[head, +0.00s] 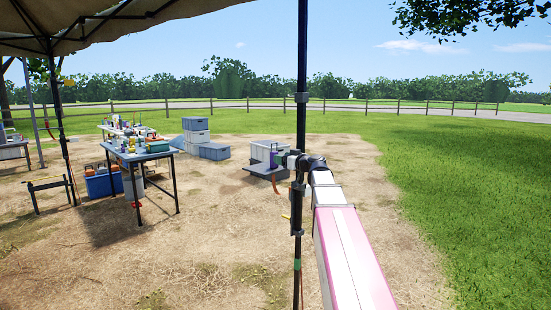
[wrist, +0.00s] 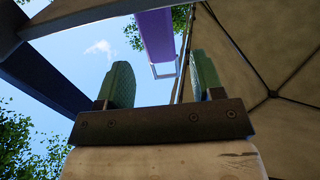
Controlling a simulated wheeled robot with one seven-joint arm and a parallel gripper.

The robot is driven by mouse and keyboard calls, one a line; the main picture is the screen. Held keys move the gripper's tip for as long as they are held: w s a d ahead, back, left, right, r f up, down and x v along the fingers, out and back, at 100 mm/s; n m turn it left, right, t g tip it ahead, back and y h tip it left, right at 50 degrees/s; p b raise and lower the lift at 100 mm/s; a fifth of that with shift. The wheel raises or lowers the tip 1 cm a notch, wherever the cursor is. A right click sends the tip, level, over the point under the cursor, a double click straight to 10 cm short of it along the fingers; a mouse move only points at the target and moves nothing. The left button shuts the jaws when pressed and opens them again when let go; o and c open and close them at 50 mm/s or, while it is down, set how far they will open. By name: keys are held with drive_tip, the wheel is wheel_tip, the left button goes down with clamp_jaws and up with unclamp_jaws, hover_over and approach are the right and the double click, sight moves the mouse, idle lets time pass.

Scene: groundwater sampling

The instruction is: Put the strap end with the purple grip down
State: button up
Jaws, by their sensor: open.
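The purple grip (wrist: 155,38) shows in the wrist view beyond my fingers, in line with the gap between them. A pale rectangular loop (wrist: 163,71) is at its lower end. My gripper (wrist: 160,75) is open, with two green pads spread apart and nothing pinched between them. In the head view my gripper (head: 285,158) is at the far end of my arm beside the dark canopy pole. A small purple patch (head: 273,160) shows just left of it, with an orange strap piece (head: 277,185) below. I cannot tell whether the grip touches a finger.
The canopy pole (head: 302,60) stands close to my arm. Grey crates (head: 196,137) and a grey bin (head: 264,151) sit on the ground beyond. Bare ground lies left of the pole.

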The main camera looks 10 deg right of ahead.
drive_tip(key=v, duration=0.5)
drive_tip(key=s+a+f+m+g+h, duration=0.1)
drive_tip(key=s+a+f+g, duration=0.2)
drive_tip(key=f, duration=0.6)
drive_tip(key=s+a+f+m+g+h, duration=0.1)
drive_tip(key=s+a+f+g, duration=0.15)
drive_tip(key=f, duration=0.65)
drive_tip(key=s+a+f+m+g+h, duration=0.1)
drive_tip(key=s+a+f+g+h, duration=0.2)
drive_tip(key=f, duration=0.6)
drive_tip(key=s+d+f+m+g+h, duration=0.1)
drive_tip(key=s+f+m+g+h, duration=0.3)
drive_tip(key=s+f, duration=1.4)
drive_tip(key=shift+s+f+g+h, duration=0.4)
drive_tip(key=shift+f+g+h, duration=0.4)
drive_tip(key=shift+g, duration=0.25)
